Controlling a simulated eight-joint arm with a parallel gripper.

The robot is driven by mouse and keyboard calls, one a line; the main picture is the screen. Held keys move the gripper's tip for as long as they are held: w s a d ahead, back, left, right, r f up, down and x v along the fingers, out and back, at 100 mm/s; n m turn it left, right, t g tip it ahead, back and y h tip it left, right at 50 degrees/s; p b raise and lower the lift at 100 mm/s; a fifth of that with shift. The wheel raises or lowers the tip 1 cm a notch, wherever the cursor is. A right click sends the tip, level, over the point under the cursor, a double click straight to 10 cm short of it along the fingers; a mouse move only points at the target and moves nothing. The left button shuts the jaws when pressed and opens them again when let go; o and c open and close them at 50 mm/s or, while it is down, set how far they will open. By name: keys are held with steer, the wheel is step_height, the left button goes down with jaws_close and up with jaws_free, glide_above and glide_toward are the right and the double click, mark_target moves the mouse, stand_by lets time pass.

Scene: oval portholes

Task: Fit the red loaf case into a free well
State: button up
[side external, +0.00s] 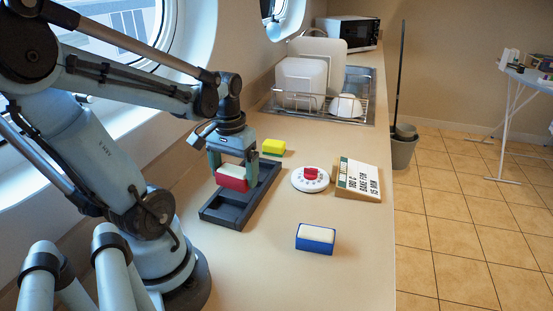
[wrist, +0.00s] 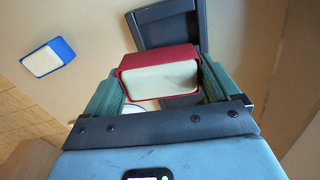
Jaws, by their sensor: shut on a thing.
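The red loaf case (side external: 233,184) has a red shell and a cream-white top. My gripper (side external: 232,170) is shut on it, with one finger on each side, and holds it over the middle of the dark grey tray (side external: 231,223). The case looks raised above the tray, but its exact height is hard to judge. The near well of the tray looks empty. The case hides part of the rest of the tray. In the wrist view the red case (wrist: 158,60) sits between the green fingers, with part of the grey tray (wrist: 165,33) beyond it.
A blue case (side external: 316,241) with a white top stands on the counter to the right. A yellow-and-green block (side external: 272,147) stands behind the tray. A white round dial (side external: 310,181) with a red knob and a lettered sign (side external: 357,182) are to the right. A dish rack (side external: 318,103) is farther back.

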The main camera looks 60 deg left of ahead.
mark_target(226, 185)
steer(key=shift+s+a+f+n, duration=0.15)
steer(key=shift+s+f+n, duration=0.15)
steer(key=shift+s, duration=0.25)
steer(key=shift+s+a+f+n, duration=0.2)
steer(key=shift+s+f, duration=0.15)
steer(key=shift+s, duration=0.2)
steer(key=shift+f, duration=1.8)
steer(key=shift+f, duration=1)
steer(key=o, duration=0.8)
steer(key=shift+r, duration=3.45)
steer(key=w+d+r+m+t, duration=0.1)
steer(key=w+d+m+t, duration=0.1)
steer(key=w+d, duration=0.2)
steer(key=w+d+r+m+t, duration=0.2)
steer(key=w+d+m, duration=0.1)
steer(key=d, duration=0.3)
steer(key=w+d+r+m+t, duration=0.1)
steer(key=w+d+m+t, duration=0.2)
steer(key=w+d, duration=0.1)
steer(key=shift+w+d+r, duration=0.2)
steer(key=shift+w+d, duration=0.2)
steer(key=shift+d, duration=0.15)
